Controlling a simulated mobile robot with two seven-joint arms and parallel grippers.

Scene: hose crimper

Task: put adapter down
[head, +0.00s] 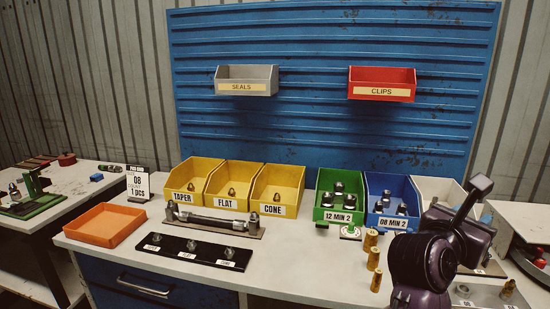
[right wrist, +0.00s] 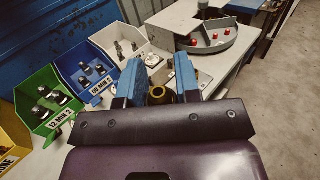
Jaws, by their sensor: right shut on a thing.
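My right gripper (right wrist: 160,77) shows in the right wrist view with its two blue fingers around a brass adapter (right wrist: 158,95). Only the adapter's upper part shows above the dark gripper body. In the head view the dark purple right wrist and hand (head: 447,250) are over the right end of the bench, and the fingertips and held piece are hidden there. Several brass adapters (head: 374,258) stand in a row on the bench just left of the hand. Another brass piece (head: 508,288) stands on a pale plate at the right. My left gripper is out of view.
The bench (head: 290,270) holds yellow bins (head: 236,180), a green bin (head: 338,196), a blue bin (head: 393,200) and a white bin (head: 437,188) along the back. An orange tray (head: 105,225) and a black fitting rack (head: 190,250) are at left. A round tray (right wrist: 212,40) stands beyond.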

